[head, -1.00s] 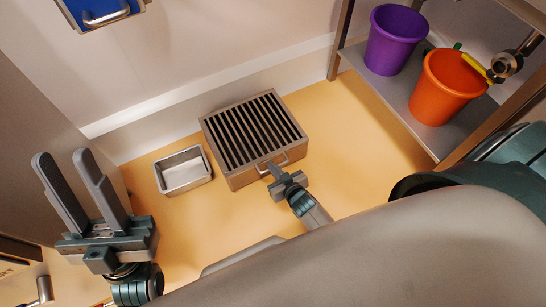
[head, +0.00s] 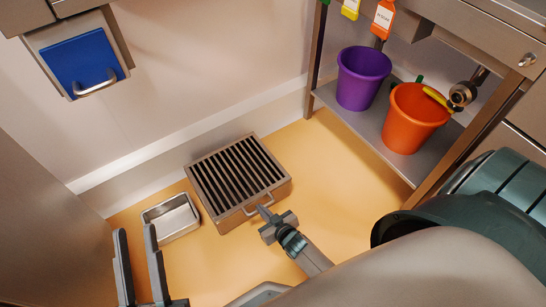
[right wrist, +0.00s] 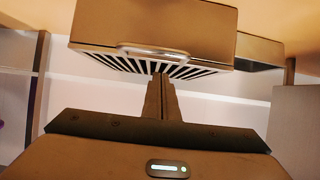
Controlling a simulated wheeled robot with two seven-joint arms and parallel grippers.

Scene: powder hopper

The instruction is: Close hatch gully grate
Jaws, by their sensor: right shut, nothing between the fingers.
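The gully grate (head: 237,172) is a dark slatted panel lying flat on top of a brown metal box (head: 240,217) on the floor. A bar handle (head: 262,206) is on the box's near side; the handle also shows in the right wrist view (right wrist: 152,51). My right gripper (head: 264,212) is shut and empty, its fingertips close to the handle; I cannot tell whether they touch it. In the right wrist view, the shut fingers (right wrist: 160,82) point towards the slats. My left gripper (head: 136,232) is open and empty at the lower left, away from the box.
A small open metal tray (head: 172,228) stands left of the box. A blue hatch (head: 80,62) with a handle is on the wall. A purple bucket (head: 362,80) and an orange bucket (head: 408,130) stand on a low shelf (head: 350,118) at right. Floor right of the box is clear.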

